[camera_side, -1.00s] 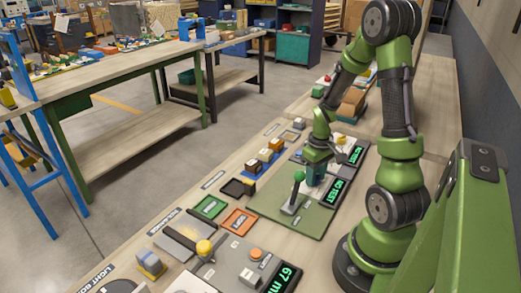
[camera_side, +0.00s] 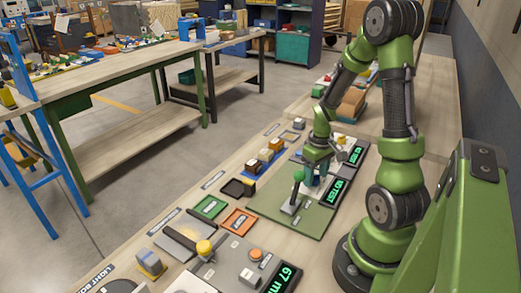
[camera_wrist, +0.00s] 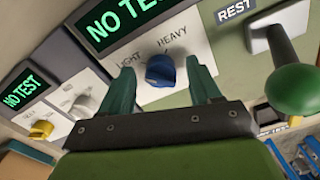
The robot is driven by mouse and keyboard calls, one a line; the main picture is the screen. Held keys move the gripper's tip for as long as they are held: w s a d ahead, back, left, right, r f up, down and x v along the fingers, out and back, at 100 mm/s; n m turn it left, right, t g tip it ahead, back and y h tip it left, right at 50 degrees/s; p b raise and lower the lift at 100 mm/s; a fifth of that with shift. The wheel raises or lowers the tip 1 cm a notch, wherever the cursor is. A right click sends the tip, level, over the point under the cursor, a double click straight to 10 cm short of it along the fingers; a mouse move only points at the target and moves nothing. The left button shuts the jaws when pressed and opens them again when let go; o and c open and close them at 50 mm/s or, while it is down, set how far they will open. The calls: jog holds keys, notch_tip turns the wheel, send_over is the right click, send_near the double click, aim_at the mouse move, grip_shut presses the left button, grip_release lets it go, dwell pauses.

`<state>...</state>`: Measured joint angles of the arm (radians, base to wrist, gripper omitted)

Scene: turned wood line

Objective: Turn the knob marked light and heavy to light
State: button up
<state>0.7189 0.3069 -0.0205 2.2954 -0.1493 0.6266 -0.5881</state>
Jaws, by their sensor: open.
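The blue knob (camera_wrist: 160,71) sits on a pale panel in the wrist view, below the printed words LIGHT and HEAVY. LIGHT is at its upper left and HEAVY above it to the right. Which way the knob points is not clear. My gripper (camera_wrist: 160,66) is open, with one green finger on each side of the knob; whether either finger touches it, I cannot tell. In the side view my gripper (camera_side: 319,172) is low over the green board, and the knob is hidden there.
A lever with a green ball (camera_wrist: 297,90) stands close to the right of my gripper, near the REST label (camera_wrist: 235,9). A yellow knob (camera_wrist: 41,128) and a dark NO TEST display (camera_wrist: 122,20) are to the left and above. Coloured trays (camera_side: 238,221) lie in front.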

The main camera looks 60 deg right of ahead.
aim_at(316, 175)
notch_tip(316, 175, up, 16)
jog(key=shift+r, duration=0.25)
dwell(0.3)
